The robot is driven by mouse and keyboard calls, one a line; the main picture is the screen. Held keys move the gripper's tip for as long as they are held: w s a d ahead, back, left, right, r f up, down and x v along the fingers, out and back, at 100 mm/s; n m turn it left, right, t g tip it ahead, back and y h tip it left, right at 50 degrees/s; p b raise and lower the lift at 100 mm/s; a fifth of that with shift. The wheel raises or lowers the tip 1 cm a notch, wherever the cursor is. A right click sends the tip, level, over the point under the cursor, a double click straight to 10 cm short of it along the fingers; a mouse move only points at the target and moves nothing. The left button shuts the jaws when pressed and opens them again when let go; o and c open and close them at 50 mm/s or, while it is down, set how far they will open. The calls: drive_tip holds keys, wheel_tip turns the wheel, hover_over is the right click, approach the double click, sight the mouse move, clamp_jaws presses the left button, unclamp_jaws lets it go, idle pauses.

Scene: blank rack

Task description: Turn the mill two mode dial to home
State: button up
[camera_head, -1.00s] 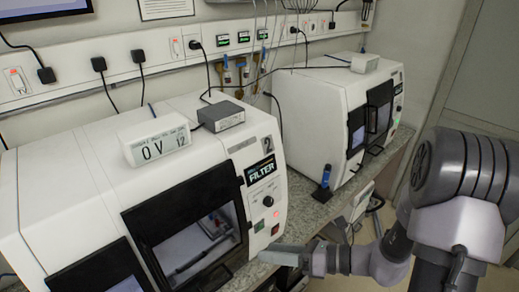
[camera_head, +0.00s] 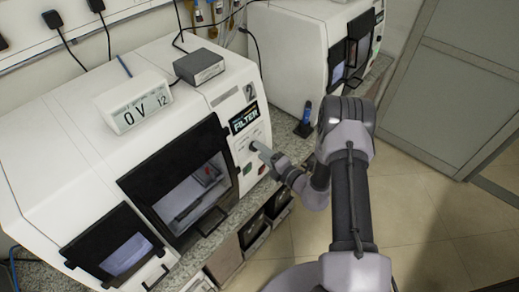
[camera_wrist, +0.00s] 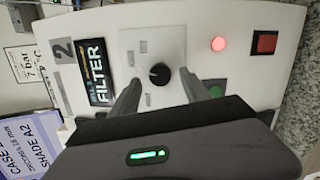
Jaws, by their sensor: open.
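Mill two (camera_head: 60,145) is a white machine with a "2" mark and a black FILTER label (camera_head: 244,117) on its front. In the wrist view its mode dial (camera_wrist: 159,75) is a small round black knob on a pale panel, right of the FILTER label (camera_wrist: 97,72). The dial's pointer direction is too small to tell. My gripper (camera_wrist: 161,84) is open, with one finger on each side of the dial and a gap to it.
A red light (camera_wrist: 218,44) and a red square switch (camera_wrist: 265,43) sit right of the dial. A green button (camera_wrist: 216,91) is partly hidden by the right finger. A second white machine (camera_head: 295,50) stands behind. A grey box (camera_head: 199,67) lies on top of mill two.

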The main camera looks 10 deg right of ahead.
drive_tip(key=shift+x, duration=0.85)
clamp_jaws()
